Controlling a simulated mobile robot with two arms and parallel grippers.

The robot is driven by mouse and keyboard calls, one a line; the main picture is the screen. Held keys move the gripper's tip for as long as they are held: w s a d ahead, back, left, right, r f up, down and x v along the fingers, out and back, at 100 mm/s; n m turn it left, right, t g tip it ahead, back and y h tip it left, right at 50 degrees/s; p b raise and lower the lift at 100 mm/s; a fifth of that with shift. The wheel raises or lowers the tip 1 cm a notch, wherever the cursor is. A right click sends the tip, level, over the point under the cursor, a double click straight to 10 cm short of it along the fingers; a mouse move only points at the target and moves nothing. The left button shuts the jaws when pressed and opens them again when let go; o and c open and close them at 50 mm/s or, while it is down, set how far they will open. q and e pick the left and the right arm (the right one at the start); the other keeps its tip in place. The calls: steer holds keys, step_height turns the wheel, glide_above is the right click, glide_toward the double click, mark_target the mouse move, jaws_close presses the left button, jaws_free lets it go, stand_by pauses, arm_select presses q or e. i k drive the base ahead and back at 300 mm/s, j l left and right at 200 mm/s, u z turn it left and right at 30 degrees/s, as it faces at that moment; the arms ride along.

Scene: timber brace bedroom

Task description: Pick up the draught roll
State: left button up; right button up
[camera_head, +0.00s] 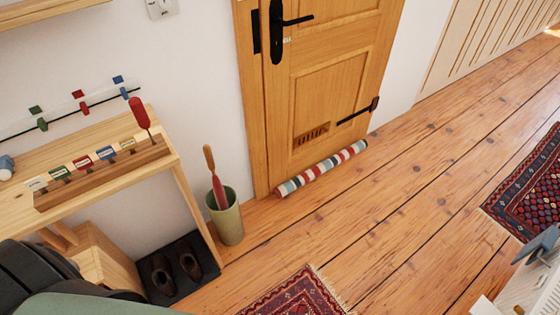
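The draught roll (322,168) is a long striped cloth roll in red, white, blue and beige. It lies on the plank floor along the foot of the wooden door (325,80), slanting up to the right. Its whole length shows and nothing covers it. Black and green rounded parts, which look like my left arm, show at the lower left, well apart from the roll.
A green bin (228,222) with a red umbrella stands left of the roll. A wooden shelf unit (160,170) stands further left, with dark shoes on a black tray (205,268). Patterned rugs (295,298) lie in front and at right. Bare floor (350,225) lies before the roll.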

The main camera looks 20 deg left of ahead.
mark_target(296, 182)
steer(key=u, duration=0.25)
steer(key=i+l+z, duration=0.3)
steer(key=i, duration=0.3)
steer(key=i+l+z, duration=0.35)
steer(key=i, duration=0.3)
steer(key=i+z, duration=0.3)
steer(key=i, duration=0.3)
steer(key=i+u, duration=0.2)
steer(key=i, duration=0.2)
steer(key=i+l+u, duration=0.2)
steer(key=i, duration=0.2)
steer(key=i+l+u, duration=0.1)
steer(key=i+u, duration=0.15)
steer(key=i, duration=0.15)
steer(key=i+l+u, duration=0.2)
steer(key=u, duration=0.3)
steer(key=i+l+u, duration=0.55)
steer(key=l+u, duration=0.15)
steer(key=u, duration=0.25)
steer(key=i+l+u, duration=0.1)
steer(key=l+u, duration=0.4)
steer(key=j, duration=0.1)
